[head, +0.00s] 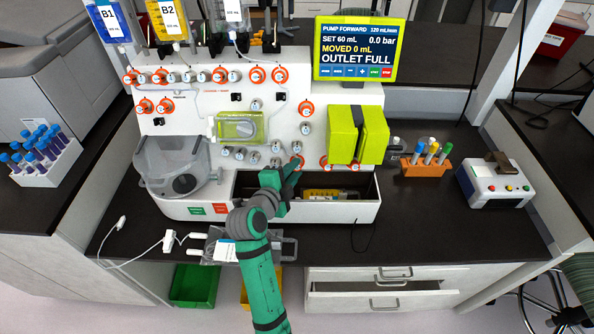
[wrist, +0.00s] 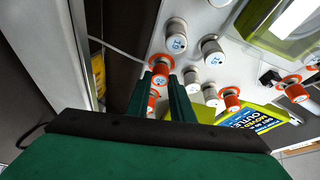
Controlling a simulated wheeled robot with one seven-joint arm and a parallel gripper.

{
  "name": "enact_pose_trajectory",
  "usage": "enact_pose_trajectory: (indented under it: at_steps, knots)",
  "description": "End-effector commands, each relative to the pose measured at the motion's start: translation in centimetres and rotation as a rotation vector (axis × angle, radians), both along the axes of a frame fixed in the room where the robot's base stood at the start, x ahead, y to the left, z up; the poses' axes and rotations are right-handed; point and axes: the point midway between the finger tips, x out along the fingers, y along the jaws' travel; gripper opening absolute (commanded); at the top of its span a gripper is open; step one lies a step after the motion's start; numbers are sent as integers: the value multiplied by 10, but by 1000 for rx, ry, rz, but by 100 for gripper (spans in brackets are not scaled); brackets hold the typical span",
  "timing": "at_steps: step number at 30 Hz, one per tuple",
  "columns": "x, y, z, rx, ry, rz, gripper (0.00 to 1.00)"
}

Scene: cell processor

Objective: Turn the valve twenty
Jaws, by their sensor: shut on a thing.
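The white machine panel (head: 205,110) carries rows of small numbered valve knobs, some with orange rings. My gripper (head: 293,166) reaches the panel's lower middle, just above the open tray. In the wrist view my gripper's two dark green fingers (wrist: 166,82) are shut on an orange-ringed valve knob (wrist: 160,63). The knob also shows beside my fingertips in the head view (head: 298,160). Its number is too small and partly covered, so I cannot tell whether it is valve twenty. My fingers hide part of the knob.
Plain grey knobs (wrist: 176,42) and other orange-ringed knobs (wrist: 297,93) stand close by. A screen (head: 358,48) reads "OUTLET FULL". A lime pump block (head: 357,134) stands to the right. The open tray (head: 350,212) lies below my gripper.

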Motion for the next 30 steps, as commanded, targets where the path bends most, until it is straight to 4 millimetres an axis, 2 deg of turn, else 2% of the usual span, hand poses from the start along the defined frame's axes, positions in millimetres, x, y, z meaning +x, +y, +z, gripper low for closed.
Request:
enact_pose_trajectory:
  at_steps: [12,13,15,25,30]
  knots:
    - [-1,-1,-1,7,2,-3,0]
    - [-1,-1,-1,7,2,-3,28]
    - [-1,-2,-1,6,2,-4,40]
    - [-2,-2,0,5,1,-6,40]
    - [-19,6,6,5,0,-4,40]
